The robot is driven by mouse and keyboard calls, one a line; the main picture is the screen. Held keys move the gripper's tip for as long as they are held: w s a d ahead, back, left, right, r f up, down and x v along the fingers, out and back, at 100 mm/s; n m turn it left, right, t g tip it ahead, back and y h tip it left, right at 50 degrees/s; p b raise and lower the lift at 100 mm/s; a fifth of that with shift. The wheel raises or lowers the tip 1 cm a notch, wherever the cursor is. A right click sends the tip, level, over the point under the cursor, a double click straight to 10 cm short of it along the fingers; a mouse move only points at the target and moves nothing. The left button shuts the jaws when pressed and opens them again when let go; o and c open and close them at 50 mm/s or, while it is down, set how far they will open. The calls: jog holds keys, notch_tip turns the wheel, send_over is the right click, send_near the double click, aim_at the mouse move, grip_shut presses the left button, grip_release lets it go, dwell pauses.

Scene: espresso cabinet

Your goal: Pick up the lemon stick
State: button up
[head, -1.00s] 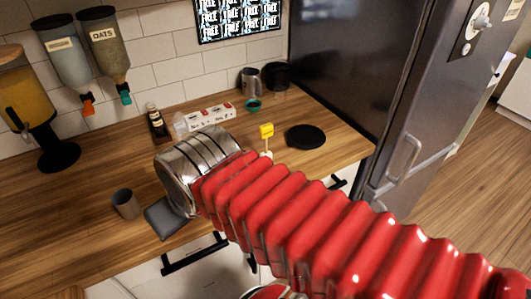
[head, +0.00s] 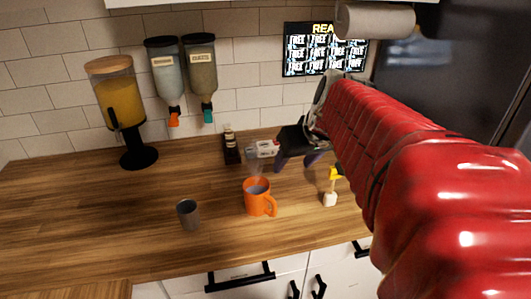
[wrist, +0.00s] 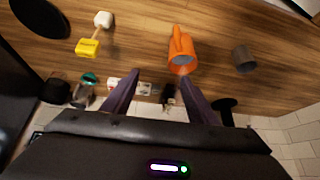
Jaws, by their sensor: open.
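A small stick with a yellow block head (head: 336,173) and a white foot (head: 330,200) stands upright on the wooden counter, right of the orange mug. I take it as the lemon stick. Part of its right side is close behind my red arm. In the wrist view its yellow head (wrist: 88,47) is at the upper left, outside my fingers. My gripper (head: 297,162) is open and empty, above the back of the counter, left of and behind the stick. Its two dark fingers (wrist: 160,82) show spread apart in the wrist view.
An orange mug (head: 257,197) stands in front of my gripper, with a grey cup (head: 188,214) to its left. A juice dispenser (head: 118,108) stands at the back left. A black disc (wrist: 40,18) lies near the stick. The counter's left front is clear.

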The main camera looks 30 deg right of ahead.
jog(key=d, duration=0.4)
jog(key=m, duration=0.1)
send_near(331, 176)
jog(key=shift+w+d+r+h, duration=0.3)
jog(key=shift+w+d+h, duration=0.1)
jog(key=shift+w, duration=0.1)
jog(key=x, duration=0.8)
jog(key=shift+f, duration=0.4)
jog(key=shift+d+x, duration=0.15)
jog(key=shift+x, duration=1.15)
jog(key=shift+d+x, duration=0.15)
jog(key=shift+x, duration=1.2)
jog(key=shift+s, duration=0.2)
